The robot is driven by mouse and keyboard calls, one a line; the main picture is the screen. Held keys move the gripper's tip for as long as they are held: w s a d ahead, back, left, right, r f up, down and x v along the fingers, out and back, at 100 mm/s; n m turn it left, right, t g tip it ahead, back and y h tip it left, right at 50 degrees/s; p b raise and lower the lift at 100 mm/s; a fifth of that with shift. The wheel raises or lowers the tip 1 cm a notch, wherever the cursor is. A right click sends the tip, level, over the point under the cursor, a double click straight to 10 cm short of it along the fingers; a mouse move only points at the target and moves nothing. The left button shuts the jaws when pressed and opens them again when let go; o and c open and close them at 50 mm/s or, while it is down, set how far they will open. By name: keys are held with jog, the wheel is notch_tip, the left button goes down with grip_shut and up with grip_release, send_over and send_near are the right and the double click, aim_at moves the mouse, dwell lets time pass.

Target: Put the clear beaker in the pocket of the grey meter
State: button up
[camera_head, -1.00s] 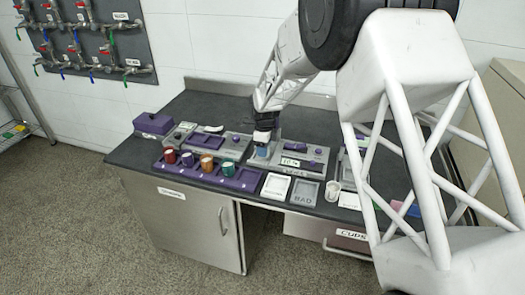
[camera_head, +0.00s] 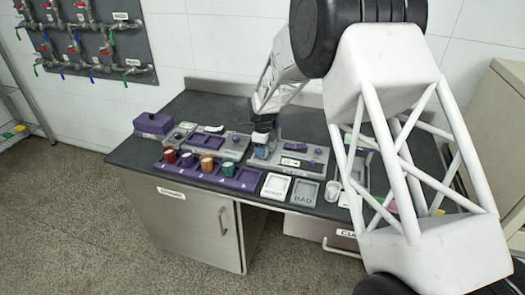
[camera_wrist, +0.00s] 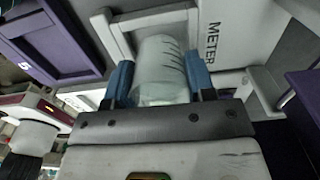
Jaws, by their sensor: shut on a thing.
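The clear beaker (camera_wrist: 158,68), with dark graduation marks, sits between the blue fingertips of my gripper (camera_wrist: 160,84) in the wrist view. My gripper is shut on it. The grey meter (camera_wrist: 238,32), lettered METER, lies just beyond, and the beaker overlaps its square raised-rim pocket (camera_wrist: 122,26). I cannot tell whether the beaker's base is inside the pocket or above it. In the head view my gripper (camera_head: 261,150) is low over the left end of the meter (camera_head: 305,163); the beaker is barely discernible there.
A purple rack (camera_head: 238,181) with several coloured cups stands to the left of the meter. A white tray (camera_head: 276,186) and a grey tray marked BAD (camera_head: 304,192) lie in front. A small pale cup (camera_head: 333,190) stands to the right. Grey and purple devices crowd the back.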

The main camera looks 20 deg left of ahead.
jog(key=shift+f, duration=0.6)
jog(key=shift+f, duration=0.15)
jog(key=o, duration=0.9)
jog(key=shift+r, duration=0.2)
jog(key=shift+r, duration=6)
